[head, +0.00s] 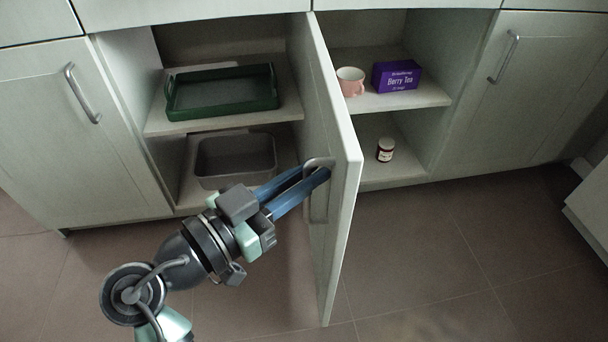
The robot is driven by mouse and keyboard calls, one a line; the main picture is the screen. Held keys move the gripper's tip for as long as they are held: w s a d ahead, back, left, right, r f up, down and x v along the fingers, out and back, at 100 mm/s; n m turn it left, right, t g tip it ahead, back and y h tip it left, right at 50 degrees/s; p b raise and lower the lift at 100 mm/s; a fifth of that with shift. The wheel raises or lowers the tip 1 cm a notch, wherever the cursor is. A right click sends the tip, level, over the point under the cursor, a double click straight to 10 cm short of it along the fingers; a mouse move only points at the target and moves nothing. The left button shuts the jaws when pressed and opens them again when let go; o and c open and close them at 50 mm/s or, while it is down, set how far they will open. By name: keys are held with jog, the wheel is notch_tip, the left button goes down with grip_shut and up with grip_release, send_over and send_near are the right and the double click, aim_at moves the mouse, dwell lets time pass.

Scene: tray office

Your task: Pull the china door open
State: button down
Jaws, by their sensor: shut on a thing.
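The china door (345,225) stands swung well out from the cabinet, seen nearly edge-on in the head view. It is hinged between the two open compartments. Its bar handle (318,162) is on the left-facing side, near the free edge. My gripper (318,174) reaches in from the lower left, and its blue fingers are shut on the handle. Part of the handle is hidden by the fingers. Behind the door to the right, a pink cup (350,81) and a purple Berry Tea box (396,75) stand on the upper shelf.
A small dark jar (385,149) stands on the lower right shelf. The open left compartment holds a green tray (221,92) above a grey bin (236,158). Closed doors flank both compartments, left (75,140) and right (535,90). The tiled floor (450,260) right of the door is clear.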

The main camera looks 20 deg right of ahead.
jog(key=shift+w+a, duration=0.15)
jog(key=shift+w, duration=0.15)
jog(key=c, duration=0.9)
grip_release()
jog(key=shift+f, duration=0.1)
jog(key=shift+s, duration=0.1)
jog(key=shift+s+a+p, duration=0.15)
jog(key=shift+a+p, duration=0.15)
jog(key=shift+a, duration=0.15)
jog(key=shift+p+v, duration=2.35)
jog(key=shift+v, duration=3.6)
